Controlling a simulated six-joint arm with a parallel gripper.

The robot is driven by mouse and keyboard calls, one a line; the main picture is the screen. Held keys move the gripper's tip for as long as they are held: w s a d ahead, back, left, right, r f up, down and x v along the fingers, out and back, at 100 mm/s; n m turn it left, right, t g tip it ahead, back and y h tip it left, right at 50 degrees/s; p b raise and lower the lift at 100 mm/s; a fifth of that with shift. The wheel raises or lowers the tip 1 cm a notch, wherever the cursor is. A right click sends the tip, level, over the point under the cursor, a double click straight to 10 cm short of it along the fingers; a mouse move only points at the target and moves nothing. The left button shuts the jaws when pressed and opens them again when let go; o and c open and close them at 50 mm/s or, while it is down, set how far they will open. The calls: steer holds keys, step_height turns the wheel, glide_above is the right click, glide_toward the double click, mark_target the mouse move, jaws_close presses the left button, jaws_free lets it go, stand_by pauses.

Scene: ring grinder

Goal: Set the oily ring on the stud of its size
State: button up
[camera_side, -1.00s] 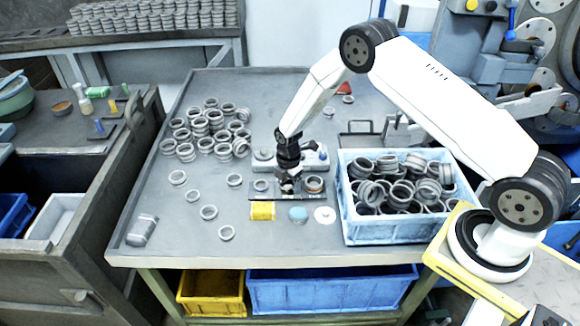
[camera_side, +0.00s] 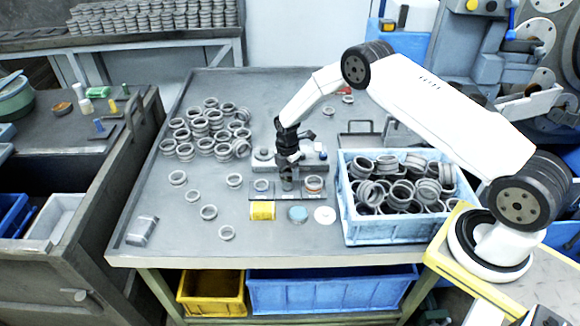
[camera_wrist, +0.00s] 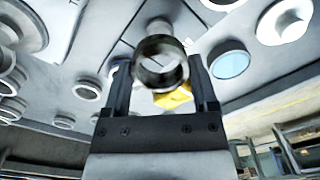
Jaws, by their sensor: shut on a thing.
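My gripper (camera_side: 287,171) is shut on a dark, shiny ring, the oily ring (camera_wrist: 160,66), which shows between its two fingers in the wrist view. In the side view it hangs over the middle of a dark stud plate (camera_side: 275,195). A pale stud (camera_wrist: 158,28) shows just beyond the ring in the wrist view. Whether the ring touches or surrounds the stud I cannot tell.
A yellow block (camera_side: 262,210), a blue round pad (camera_side: 298,214) and a white disc (camera_side: 325,215) lie in front of the plate. A blue crate (camera_side: 395,232) full of rings stands to the right. Loose rings (camera_side: 208,212) lie to the left. A grey fixture (camera_side: 310,158) is behind.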

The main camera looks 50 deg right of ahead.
mark_target(287, 185)
steer(key=shift+f, duration=2.35)
steer(key=o, duration=1.2)
steer(key=shift+r, duration=3.9)
